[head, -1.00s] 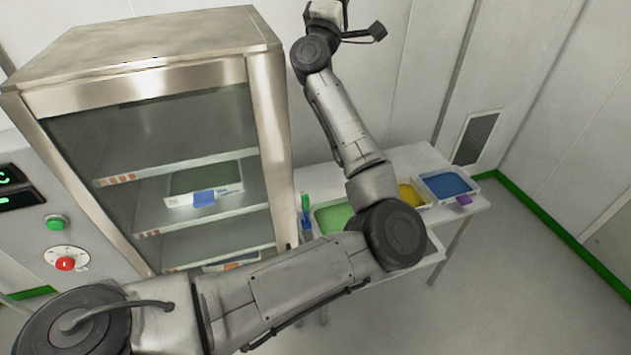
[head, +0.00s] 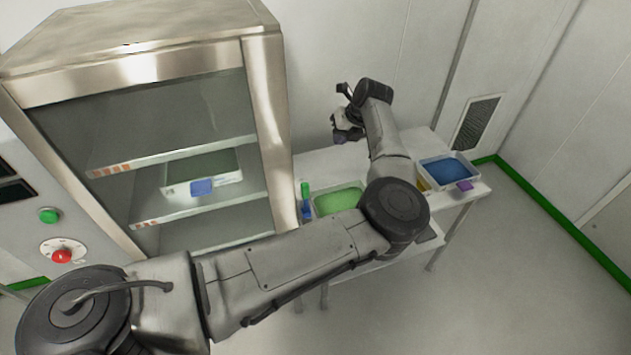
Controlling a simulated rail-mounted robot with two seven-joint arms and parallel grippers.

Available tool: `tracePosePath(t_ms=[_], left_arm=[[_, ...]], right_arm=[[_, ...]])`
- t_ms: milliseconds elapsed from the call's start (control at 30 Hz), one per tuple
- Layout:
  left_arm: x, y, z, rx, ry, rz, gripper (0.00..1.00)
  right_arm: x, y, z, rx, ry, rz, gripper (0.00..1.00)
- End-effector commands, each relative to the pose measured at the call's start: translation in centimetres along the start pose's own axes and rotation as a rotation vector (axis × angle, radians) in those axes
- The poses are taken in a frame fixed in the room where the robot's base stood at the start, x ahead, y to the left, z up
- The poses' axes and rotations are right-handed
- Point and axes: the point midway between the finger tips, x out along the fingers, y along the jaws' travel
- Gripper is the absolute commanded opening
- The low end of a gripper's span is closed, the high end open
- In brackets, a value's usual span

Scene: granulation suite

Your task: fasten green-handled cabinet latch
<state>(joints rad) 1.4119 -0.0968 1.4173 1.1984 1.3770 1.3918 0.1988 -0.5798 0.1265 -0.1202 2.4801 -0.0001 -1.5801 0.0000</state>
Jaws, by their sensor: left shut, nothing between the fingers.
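The steel cabinet (head: 262,110) with a glass front stands at the left. An upright green piece (head: 305,189) above a blue part (head: 306,209) shows just beside the cabinet's lower right edge. It may be the green-handled latch, but I cannot tell whether it is fixed to the cabinet or how it is set. My left arm crosses in front of the cabinet and bends back over the table. My left gripper (head: 341,132) is shut and empty above the table's back, to the right of and higher than the green piece. My right gripper is not in view.
The white table (head: 318,165) holds a tray of green material (head: 339,201), a tray of blue material (head: 448,171), a partly hidden yellow one (head: 422,184) and a purple block (head: 464,186). Inside the cabinet, a box (head: 232,180) with a blue label sits on a shelf. Open floor lies right.

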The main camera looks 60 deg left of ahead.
Motion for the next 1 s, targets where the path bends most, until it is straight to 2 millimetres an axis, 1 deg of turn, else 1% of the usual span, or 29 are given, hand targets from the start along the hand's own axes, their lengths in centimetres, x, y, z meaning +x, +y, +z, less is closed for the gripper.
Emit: tracePosePath(t_ms=[33, 100, 200, 367, 467, 567, 667, 1000], left_arm=[[0.0, 0.1, -1.2, -0.010, 0.075, 0.002, 0.00], [-0.2, 0.1, -2.7, -0.021, 0.168, 0.009, 0.00], [-0.6, 0.4, -4.2, -0.034, 0.266, 0.029, 0.00], [-0.9, 0.7, -5.6, -0.048, 0.348, 0.051, 0.00], [-0.4, 0.8, -5.9, -0.061, 0.358, 0.058, 0.00], [0.7, 0.9, -6.3, -0.065, 0.356, 0.059, 0.00], [2.2, 1.0, -6.9, -0.063, 0.356, 0.060, 0.00], [8.1, 1.4, -9.0, -0.063, 0.355, 0.059, 0.00]], right_arm=[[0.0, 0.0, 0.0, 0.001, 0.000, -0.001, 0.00], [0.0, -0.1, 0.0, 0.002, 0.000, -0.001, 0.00], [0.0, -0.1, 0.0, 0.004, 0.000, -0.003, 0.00], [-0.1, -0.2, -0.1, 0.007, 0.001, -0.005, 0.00], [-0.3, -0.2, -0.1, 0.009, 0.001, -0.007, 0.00], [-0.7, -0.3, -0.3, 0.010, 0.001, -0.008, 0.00], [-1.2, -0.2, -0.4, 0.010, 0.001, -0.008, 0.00], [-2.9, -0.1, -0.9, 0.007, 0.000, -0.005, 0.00]])
